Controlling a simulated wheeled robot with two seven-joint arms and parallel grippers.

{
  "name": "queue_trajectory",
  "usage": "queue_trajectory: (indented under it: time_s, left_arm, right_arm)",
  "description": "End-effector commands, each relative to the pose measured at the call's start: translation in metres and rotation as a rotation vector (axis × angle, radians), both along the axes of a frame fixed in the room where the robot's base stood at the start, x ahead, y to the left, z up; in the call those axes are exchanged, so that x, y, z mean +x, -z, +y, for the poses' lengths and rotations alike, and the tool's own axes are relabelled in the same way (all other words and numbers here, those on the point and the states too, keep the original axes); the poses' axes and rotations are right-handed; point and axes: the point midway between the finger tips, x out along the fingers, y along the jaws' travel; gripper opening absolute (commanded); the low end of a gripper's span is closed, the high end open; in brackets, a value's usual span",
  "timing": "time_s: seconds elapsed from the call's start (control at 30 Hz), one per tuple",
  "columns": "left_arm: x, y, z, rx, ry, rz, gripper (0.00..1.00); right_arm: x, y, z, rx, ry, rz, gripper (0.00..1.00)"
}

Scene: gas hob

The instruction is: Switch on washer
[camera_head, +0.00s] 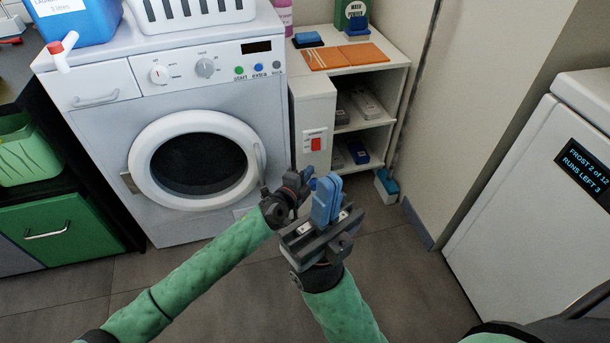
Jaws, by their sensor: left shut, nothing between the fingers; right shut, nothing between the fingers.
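The white washer (105,135) stands at the left with its round door (197,160) closed. Its panel has a white knob with a red mark (159,75), a grey knob (206,68), a dark display (256,46), a green START button (239,70), a blue EXTRA button (259,68) and a grey button (277,68). A red switch (315,144) sits on a white plate to the right of the washer. My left gripper (311,178) is shut and empty, below the switch in the picture. My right gripper (326,195) is shut and empty, upright in front, partly overlapping the left one.
A shelf unit (372,80) holds several items. A white appliance (530,180) stands at the right. Grey floor lies between.

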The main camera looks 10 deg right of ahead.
Motion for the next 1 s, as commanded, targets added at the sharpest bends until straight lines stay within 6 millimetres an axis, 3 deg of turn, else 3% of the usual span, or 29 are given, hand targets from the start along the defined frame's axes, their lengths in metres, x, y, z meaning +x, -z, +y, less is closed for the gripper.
queue_trajectory:
  time_s: [0.37,0.67,1.0]
  left_arm:
    - [0.049,0.009,-0.047,-0.001,-0.001,-0.001,0.00]
    - [0.083,0.015,-0.044,0.002,-0.002,-0.001,0.00]
    - [0.088,0.015,-0.044,0.000,-0.001,0.000,0.00]
  right_arm:
    - [0.001,0.013,0.006,0.019,-0.046,-0.001,0.00]
    - [0.002,0.019,0.009,0.006,-0.042,-0.010,0.00]
    - [0.002,0.023,0.010,-0.009,-0.040,0.000,0.00]
